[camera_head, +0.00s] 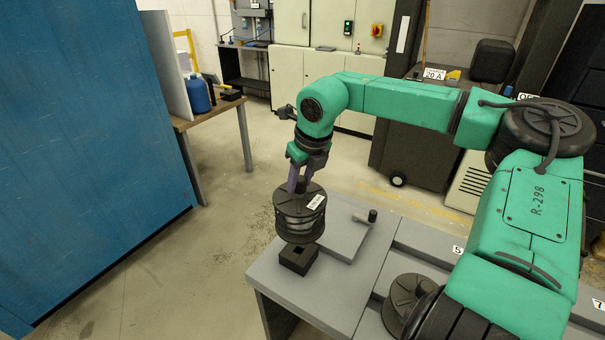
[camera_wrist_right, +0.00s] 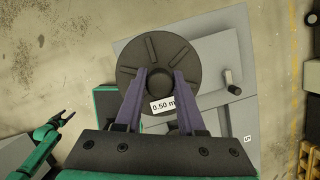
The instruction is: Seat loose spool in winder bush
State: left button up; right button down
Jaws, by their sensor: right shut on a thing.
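My right gripper (camera_head: 300,186) points down and is shut on the top knob of the loose spool (camera_head: 299,226). The spool has dark round flanges, a paler wound middle and a white tag; it hangs about upright. In the right wrist view its top flange (camera_wrist_right: 158,50) is seen from above, with the knob between my fingers. Below it in the head view is a black block with a square hole, seemingly the winder bush (camera_head: 298,260). The spool hides the block's far edge; the gap is hard to judge. My left gripper (camera_wrist_right: 68,116) is open and empty in the right wrist view.
The block stands near the corner of a grey bench (camera_head: 313,295). A grey plate with a crank handle (camera_head: 372,216) lies behind and right of it. A blue panel (camera_head: 85,150) stands at left. A side table (camera_head: 215,112) holds a blue bottle. Floor between is clear.

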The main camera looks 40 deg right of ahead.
aim_at(299, 198)
jog(key=shift+w+a+r, duration=0.1)
jog(key=shift+w+a, duration=0.1)
jog(key=shift+a, duration=0.1)
jog(key=shift+s+d, duration=0.1)
jog(key=shift+b, duration=0.4)
notch_tip(299, 198, down, 6)
jog(key=b, duration=0.5)
jog(key=shift+r, duration=0.1)
jog(key=shift+s+b, duration=0.1)
jog(key=shift+b, duration=0.45)
dwell(1.2)
